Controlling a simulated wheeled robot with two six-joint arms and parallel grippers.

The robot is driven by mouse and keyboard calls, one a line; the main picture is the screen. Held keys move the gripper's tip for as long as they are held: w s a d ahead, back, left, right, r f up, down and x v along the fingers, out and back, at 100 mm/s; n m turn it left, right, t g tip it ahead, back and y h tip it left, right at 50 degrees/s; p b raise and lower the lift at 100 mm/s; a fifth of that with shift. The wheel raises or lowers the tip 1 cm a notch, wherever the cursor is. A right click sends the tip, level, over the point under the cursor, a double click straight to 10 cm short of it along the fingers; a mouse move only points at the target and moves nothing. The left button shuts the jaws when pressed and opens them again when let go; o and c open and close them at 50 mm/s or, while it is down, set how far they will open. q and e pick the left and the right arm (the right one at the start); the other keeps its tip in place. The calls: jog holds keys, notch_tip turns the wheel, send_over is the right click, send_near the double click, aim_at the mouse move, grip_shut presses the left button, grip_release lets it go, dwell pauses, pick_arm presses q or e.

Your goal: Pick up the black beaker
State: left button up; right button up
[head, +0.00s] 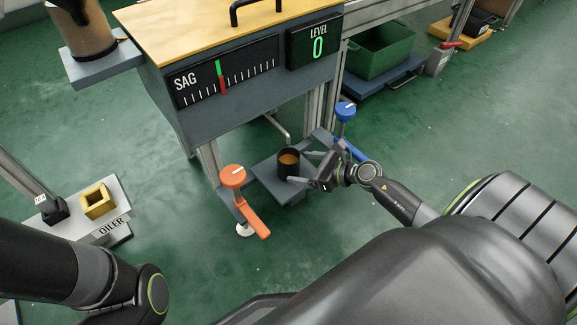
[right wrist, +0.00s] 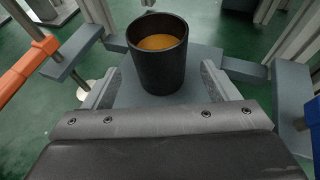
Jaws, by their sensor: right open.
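The black beaker (head: 289,164) stands upright on a small grey shelf (head: 268,181) below the SAG panel in the head view. It holds an orange-brown content. The beaker also shows in the right wrist view (right wrist: 158,66), ahead of the gripper. My right gripper (head: 298,167) is open, with one finger on each side of the beaker. In the right wrist view the fingers (right wrist: 160,82) flank its lower part, with no clear contact visible. My left arm comes in at the lower left of the head view, but its gripper is not in view.
An orange-handled knob (head: 233,178) stands left of the shelf and a blue one (head: 345,112) right of it. The machine with the SAG display (head: 228,75) overhangs behind. A yellow block (head: 97,201) sits on a stand at the left. A green bin (head: 380,52) is at the back.

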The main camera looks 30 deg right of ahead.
aim_at(298, 168)
jog(key=b+x, duration=0.3)
jog(key=x, duration=0.2)
jog(key=shift+f, duration=0.2)
jog(key=shift+w+a+b, duration=0.2)
jog(key=shift+w+b, duration=0.15)
jog(key=shift+c, duration=0.4)
jog(key=c, duration=1)
